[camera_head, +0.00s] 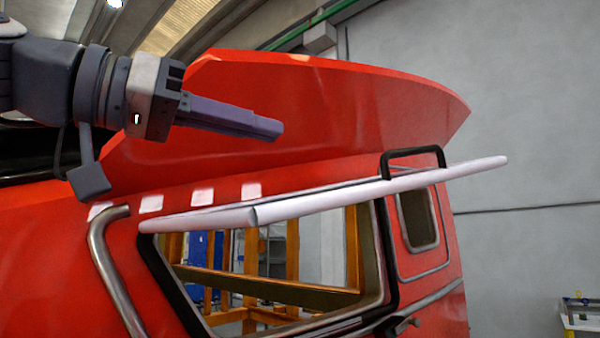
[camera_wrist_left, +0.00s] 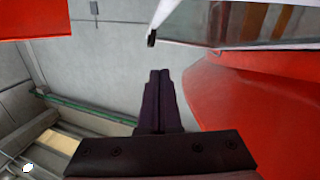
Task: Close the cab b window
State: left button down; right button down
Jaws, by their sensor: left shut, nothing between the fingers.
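The cab window (camera_head: 330,198) is a pale panel swung outward from the top of its black-framed opening (camera_head: 385,250) in the red cab side. I see it nearly edge-on, raised and sticking out. Through the opening, orange framing shows. My left gripper (camera_head: 280,130) is shut and empty, above the raised panel and in front of the red upper cab body, apart from the panel in the picture. My right gripper is not in view.
A curved metal handrail (camera_head: 108,265) stands left of the opening. A black bracket (camera_head: 412,152) rises at the panel's right, by a smaller window (camera_head: 418,218). The red cab roof (camera_head: 330,105) slopes behind my gripper. Open space lies to the right before the grey wall (camera_head: 530,120).

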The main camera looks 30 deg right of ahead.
pick_arm(q)
jog(key=d+p, duration=0.1)
jog(key=d, duration=0.1)
jog(key=d+p, duration=0.1)
jog(key=d, duration=0.1)
jog(key=w+d+p, duration=0.1)
jog(key=d, duration=0.1)
jog(key=shift+d+r, duration=0.15)
jog(key=shift+d, duration=0.25)
jog(key=shift+d+f, duration=0.3)
jog(key=shift+f, duration=0.3)
jog(key=shift+d+f, duration=0.25)
jog(key=shift+f, duration=0.35)
jog(key=shift+s+d+f, duration=0.15)
jog(key=shift+d+f, duration=0.05)
jog(key=shift+f, duration=0.8)
jog(key=shift+f+b, duration=0.1)
jog(key=shift+b, duration=0.2)
